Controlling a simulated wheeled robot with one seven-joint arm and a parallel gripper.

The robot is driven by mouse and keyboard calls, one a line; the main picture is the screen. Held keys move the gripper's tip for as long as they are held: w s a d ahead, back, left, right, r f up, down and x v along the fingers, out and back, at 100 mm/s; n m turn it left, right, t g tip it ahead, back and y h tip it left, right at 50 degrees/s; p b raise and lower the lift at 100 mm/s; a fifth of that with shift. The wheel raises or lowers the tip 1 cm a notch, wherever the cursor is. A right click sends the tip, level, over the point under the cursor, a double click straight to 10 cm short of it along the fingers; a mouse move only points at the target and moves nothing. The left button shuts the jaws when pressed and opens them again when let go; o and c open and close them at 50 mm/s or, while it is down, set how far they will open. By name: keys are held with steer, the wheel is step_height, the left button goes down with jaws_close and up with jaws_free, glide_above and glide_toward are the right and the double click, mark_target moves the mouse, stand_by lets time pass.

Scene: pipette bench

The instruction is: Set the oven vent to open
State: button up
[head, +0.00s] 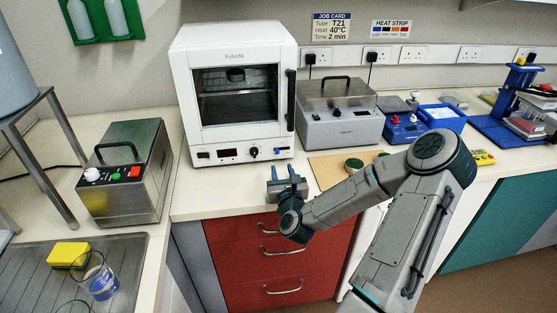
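The white oven (235,40) stands on the bench at the back, left of centre, with its glass door closed. Its lower control panel (240,153) has a small dark display, a dark knob (254,152) and small controls near both ends. I cannot tell which control is the vent or how it is set; the details are too small. My gripper (282,174) is in front of and below the right part of this panel, near the bench's front edge. Its blue fingers stand apart, and I see nothing between them.
A grey lidded bath (338,128) stands right of the oven, with a tan board (325,172) in front. A steel box with a black handle (125,182) is at left. Blue equipment (404,127) is further right. The counter just before the oven is mostly clear.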

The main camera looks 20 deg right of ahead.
mark_target(277, 151)
steer(key=p+x, duration=0.1)
steer(key=x, duration=0.6)
steer(key=shift+w, duration=0.25)
jaws_close()
